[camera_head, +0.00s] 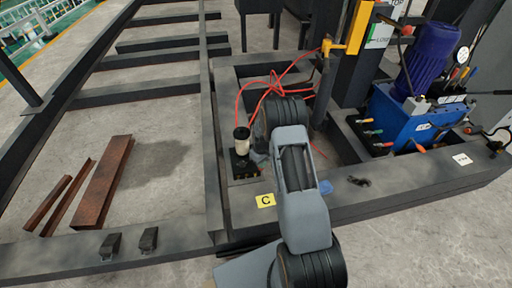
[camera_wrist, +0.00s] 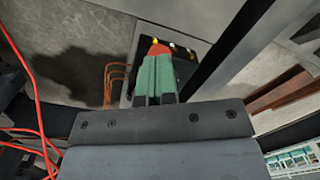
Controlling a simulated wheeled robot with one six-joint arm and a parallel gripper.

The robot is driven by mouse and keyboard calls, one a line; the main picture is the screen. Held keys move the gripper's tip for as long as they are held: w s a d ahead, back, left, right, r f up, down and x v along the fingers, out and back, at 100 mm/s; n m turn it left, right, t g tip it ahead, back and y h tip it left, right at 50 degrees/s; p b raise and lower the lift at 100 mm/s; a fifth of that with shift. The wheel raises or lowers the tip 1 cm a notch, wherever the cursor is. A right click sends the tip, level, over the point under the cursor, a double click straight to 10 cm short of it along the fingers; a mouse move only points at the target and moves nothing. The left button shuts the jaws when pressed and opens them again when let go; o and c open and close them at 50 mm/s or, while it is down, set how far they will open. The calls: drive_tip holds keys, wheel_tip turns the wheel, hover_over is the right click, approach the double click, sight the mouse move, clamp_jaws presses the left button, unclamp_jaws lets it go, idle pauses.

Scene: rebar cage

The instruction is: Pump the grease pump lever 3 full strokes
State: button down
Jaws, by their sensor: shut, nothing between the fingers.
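The likely grease pump (camera_head: 242,142) is a cream cylinder with a black cap on a dark base, standing inside the frame at centre-left in the head view. My arm reaches close beside its right side. My gripper (camera_wrist: 155,80) shows in the wrist view with green fingertips close together, shut and empty. Just beyond the fingertips is a red rounded part (camera_wrist: 158,48) on a dark block (camera_wrist: 182,66) with small yellow fittings. I cannot tell whether the fingertips touch it, or whether it is the lever. In the head view my fingers are hidden behind my arm.
Copper-coloured tubes (camera_wrist: 116,80) lie left of the fingertips. Red hoses (camera_head: 270,88) run loosely behind my wrist. A blue hydraulic unit (camera_head: 408,118) with coloured levers stands at right. Rusty steel pieces (camera_head: 104,182) lie on the floor at left. Dark frame beams surround the pump.

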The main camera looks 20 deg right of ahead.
drive_tip(key=w+d+r+p, duration=0.1)
drive_tip(key=w+r+p, duration=0.1)
drive_tip(key=w+r, duration=0.3)
wheel_tip(320, 180, up, 3)
drive_tip(key=shift+w+r, duration=0.15)
idle(0.8)
drive_tip(key=shift+s+a+f, duration=0.1)
drive_tip(key=shift+s+f, duration=0.35)
drive_tip(key=shift+f, duration=0.05)
drive_tip(key=shift+s+f, duration=0.1)
drive_tip(key=shift+s+a+f+b, duration=0.1)
drive_tip(key=shift+s+f+b, duration=0.2)
drive_tip(key=shift+s+f, duration=0.1)
